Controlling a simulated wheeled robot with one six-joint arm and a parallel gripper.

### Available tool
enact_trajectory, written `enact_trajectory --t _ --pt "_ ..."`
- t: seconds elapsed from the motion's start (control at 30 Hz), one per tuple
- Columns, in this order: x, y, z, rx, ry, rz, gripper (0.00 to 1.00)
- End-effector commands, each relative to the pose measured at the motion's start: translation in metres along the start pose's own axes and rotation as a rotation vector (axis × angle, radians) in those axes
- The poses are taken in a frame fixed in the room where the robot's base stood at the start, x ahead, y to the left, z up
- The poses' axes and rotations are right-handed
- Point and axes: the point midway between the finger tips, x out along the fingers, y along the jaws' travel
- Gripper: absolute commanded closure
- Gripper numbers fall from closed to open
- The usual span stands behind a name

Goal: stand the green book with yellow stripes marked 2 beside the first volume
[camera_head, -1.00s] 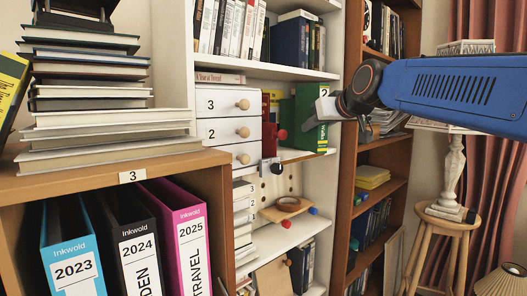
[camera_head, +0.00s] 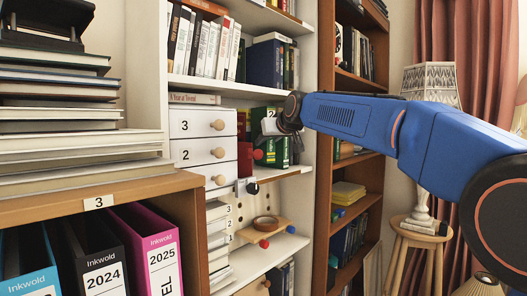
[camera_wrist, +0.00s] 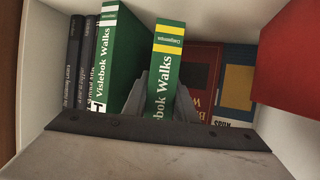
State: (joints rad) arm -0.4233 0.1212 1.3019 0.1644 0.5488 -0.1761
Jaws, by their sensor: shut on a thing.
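The green book with yellow stripes (camera_wrist: 166,70) is between the grey fingers of my gripper (camera_wrist: 161,98), which is shut on it. In the head view the held book (camera_head: 283,152) is upright inside a white shelf bay, with the label 2 near its top, and my gripper (camera_head: 284,120) partly covers it. A second green book with white stripes (camera_wrist: 117,55) stands just left of it in the wrist view. A narrow gap with one finger in it shows between the two.
Dark books (camera_wrist: 80,60) stand left of the green pair in the wrist view; a brown-red book (camera_wrist: 203,75) is behind at right. A large red surface (camera_wrist: 290,55) is close at right. White drawers (camera_head: 203,152) adjoin the bay. A brown bookcase (camera_head: 350,110) stands to the right.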

Motion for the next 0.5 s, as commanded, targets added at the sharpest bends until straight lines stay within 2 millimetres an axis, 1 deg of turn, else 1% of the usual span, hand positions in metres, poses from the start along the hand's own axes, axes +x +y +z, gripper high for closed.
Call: enact_trajectory --t 0.1,0.27,0.43,0.5 --pt "0.006 0.0 -0.005 -0.001 0.003 0.0 1.0" --pt "0.009 0.0 -0.006 -0.001 0.003 0.0 1.0" --pt "0.018 0.0 -0.009 -0.001 0.003 0.0 1.0" --pt "0.02 0.0 -0.002 0.0 0.001 0.0 1.0"
